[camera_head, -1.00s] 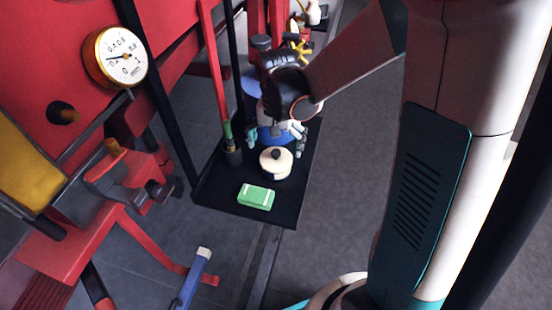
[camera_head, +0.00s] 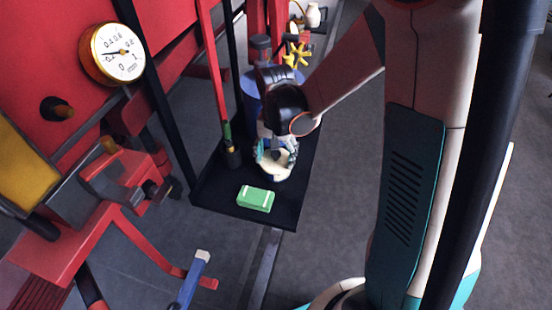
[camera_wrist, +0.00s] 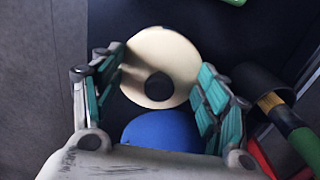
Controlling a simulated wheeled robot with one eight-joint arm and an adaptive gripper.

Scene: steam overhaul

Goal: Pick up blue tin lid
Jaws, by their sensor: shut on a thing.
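A round cream lid with a black knob (camera_wrist: 183,62) lies between the fingers of my gripper (camera_wrist: 160,88) in the wrist view. In the head view the lid (camera_head: 272,172) is low at the black tray, partly hidden by my gripper (camera_head: 277,152). The teal-padded fingers are at the lid's two sides, shut on it. A round blue piece (camera_wrist: 160,128) shows beside the cream lid, nearer the palm; its lower part is hidden by my gripper. I cannot tell whether it is a lid or a tin top.
The black tray (camera_head: 228,198) also holds a green block with pale bands (camera_head: 255,198) in front and a dark cup with a green-handled tool (camera_head: 232,155) at the left. A blue container (camera_head: 250,84) and a yellow valve wheel (camera_head: 297,55) are behind. Open floor lies to the right.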

